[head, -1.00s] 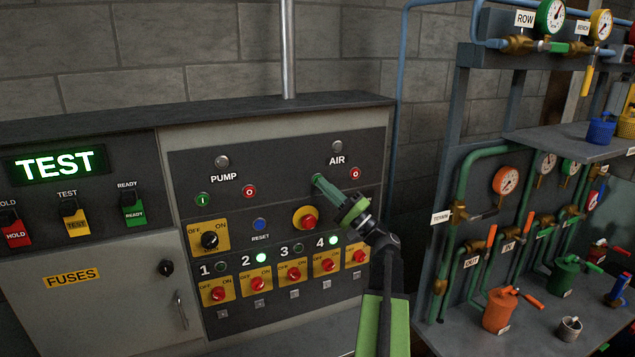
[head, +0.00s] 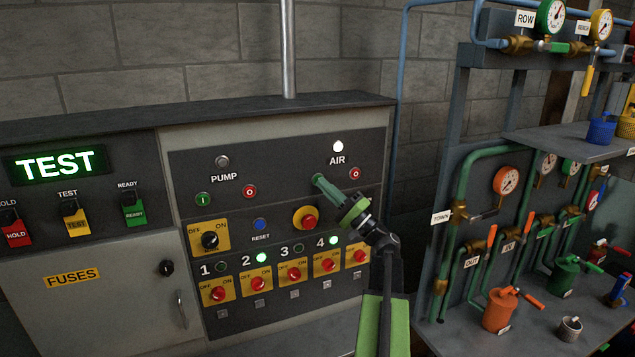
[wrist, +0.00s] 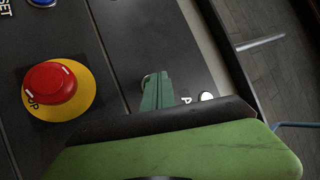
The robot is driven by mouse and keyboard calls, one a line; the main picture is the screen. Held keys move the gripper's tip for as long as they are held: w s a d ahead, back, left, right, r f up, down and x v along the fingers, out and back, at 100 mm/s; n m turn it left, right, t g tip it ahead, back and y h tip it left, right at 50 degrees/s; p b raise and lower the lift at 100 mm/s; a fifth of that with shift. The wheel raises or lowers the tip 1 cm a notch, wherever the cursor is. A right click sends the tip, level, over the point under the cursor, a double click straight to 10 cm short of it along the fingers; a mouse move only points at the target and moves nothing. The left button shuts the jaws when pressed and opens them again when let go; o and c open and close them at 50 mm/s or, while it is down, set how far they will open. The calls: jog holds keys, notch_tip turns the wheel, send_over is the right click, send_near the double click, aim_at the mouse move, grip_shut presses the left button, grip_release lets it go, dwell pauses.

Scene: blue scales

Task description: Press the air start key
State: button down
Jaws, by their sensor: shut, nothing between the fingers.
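The control panel (head: 277,187) carries an AIR group at its upper right. The AIR lamp (head: 338,147) is lit white, and it also shows in the wrist view (wrist: 206,97). A red AIR stop key (head: 355,173) sits to the right below the label. My gripper (head: 318,180) is shut and empty, its green tips against or very near the panel, left of the red key.
The mushroom-shaped red stop button (head: 309,222) on a yellow plate is just below my gripper. Several red rotary switches line the panel's lower part. The green PUMP key (head: 203,199) and blue RESET button (head: 260,225) are to the left. A valve bench (head: 470,330) stands at right.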

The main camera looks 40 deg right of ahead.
jog(key=shift+s+a, duration=0.25)
jog(key=shift+s, duration=0.25)
jog(key=s, duration=0.1)
jog(key=s+a, duration=0.1)
jog(key=s, duration=0.2)
jog(key=shift+s+a, duration=0.3)
jog(key=shift+a, duration=0.1)
dwell(0.5)
